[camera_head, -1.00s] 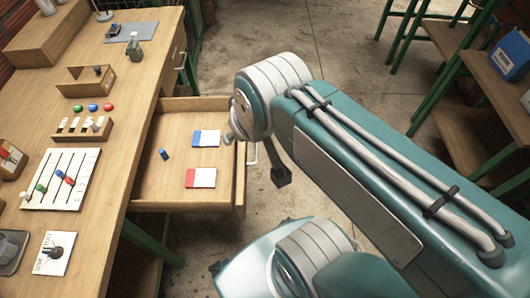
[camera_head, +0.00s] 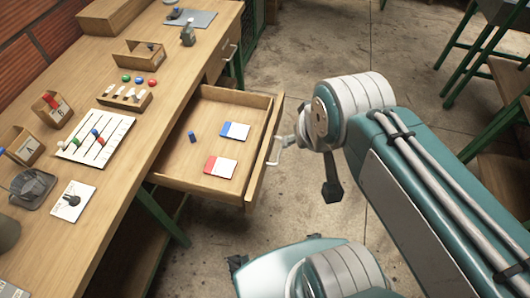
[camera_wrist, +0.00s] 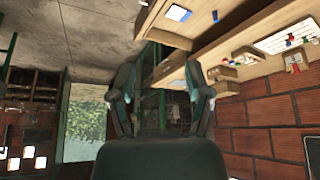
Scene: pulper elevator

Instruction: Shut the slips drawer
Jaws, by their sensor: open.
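The slips drawer (camera_head: 256,165) stands pulled out from the wooden bench, with its light handle (camera_head: 276,149) on the outer front. Inside lie a blue-and-white slip (camera_head: 235,131), a red-and-white slip (camera_head: 220,167) and a small blue cylinder (camera_head: 192,137). My arm's end is just right of the drawer front, close to the handle; contact cannot be told. In the wrist view my gripper (camera_wrist: 160,97) has its two fingers spread with nothing between them. The drawer (camera_wrist: 180,45) appears above and to the right of the fingers there.
The bench top (camera_head: 120,185) holds a slider board (camera_head: 96,136), small wooden boxes (camera_head: 139,57) and colored knobs. A green bench leg (camera_head: 164,216) stands below the drawer. Bare concrete floor (camera_head: 300,60) lies beyond the drawer front. Green-framed shelving (camera_head: 470,60) is at the right.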

